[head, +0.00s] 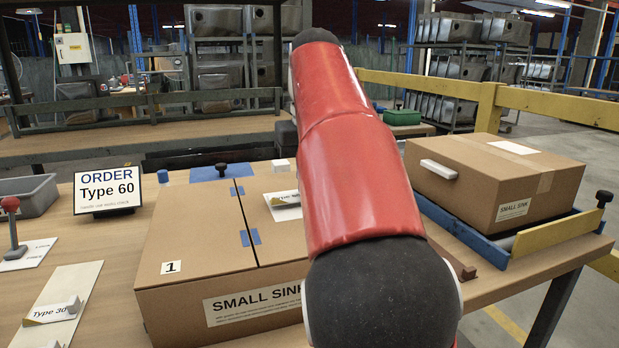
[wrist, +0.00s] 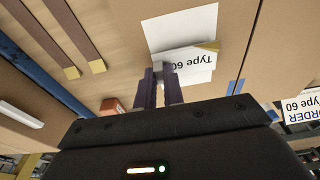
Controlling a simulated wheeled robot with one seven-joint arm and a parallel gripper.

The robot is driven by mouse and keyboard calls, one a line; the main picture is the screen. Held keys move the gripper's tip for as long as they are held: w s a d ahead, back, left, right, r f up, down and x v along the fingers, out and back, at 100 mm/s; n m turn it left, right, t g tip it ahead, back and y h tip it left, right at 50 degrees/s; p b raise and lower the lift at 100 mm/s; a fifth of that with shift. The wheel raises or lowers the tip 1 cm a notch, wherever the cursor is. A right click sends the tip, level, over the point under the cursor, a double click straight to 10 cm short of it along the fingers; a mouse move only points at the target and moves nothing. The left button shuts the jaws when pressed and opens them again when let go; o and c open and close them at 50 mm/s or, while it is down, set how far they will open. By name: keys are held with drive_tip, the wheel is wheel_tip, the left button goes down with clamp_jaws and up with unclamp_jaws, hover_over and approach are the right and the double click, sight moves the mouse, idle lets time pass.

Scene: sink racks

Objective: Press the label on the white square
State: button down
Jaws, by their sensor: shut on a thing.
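The label reading "Type 60" (wrist: 196,63) is a white tag with a tan wedge at one end. In the wrist view, my gripper (wrist: 162,84) is shut on its edge. The label lies over part of the white square (wrist: 185,26) on top of the cardboard box; I cannot tell whether it touches the square. In the head view, the box (head: 195,240), marked "1" and "SMALL SINK", stands on the table. Part of the label (head: 284,198) and the white square (head: 285,212) show beside my red arm. The arm hides my gripper there.
An "ORDER Type 60" sign (head: 107,191) stands left of the box. A "Type 30" label (head: 55,312) lies on a pale board at the front left. A second small-sink box (head: 490,185) stands at right near a blue rail (head: 470,238). A grey bin (head: 28,198) is at far left.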

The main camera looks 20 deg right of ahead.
drive_tip(key=shift+f+b, duration=0.45)
drive_tip(key=shift+f, duration=0.2)
idle(1.1)
drive_tip(key=c, duration=1.4)
unclamp_jaws()
drive_tip(key=shift+c, duration=0.2)
drive_tip(key=shift+r, duration=0.1)
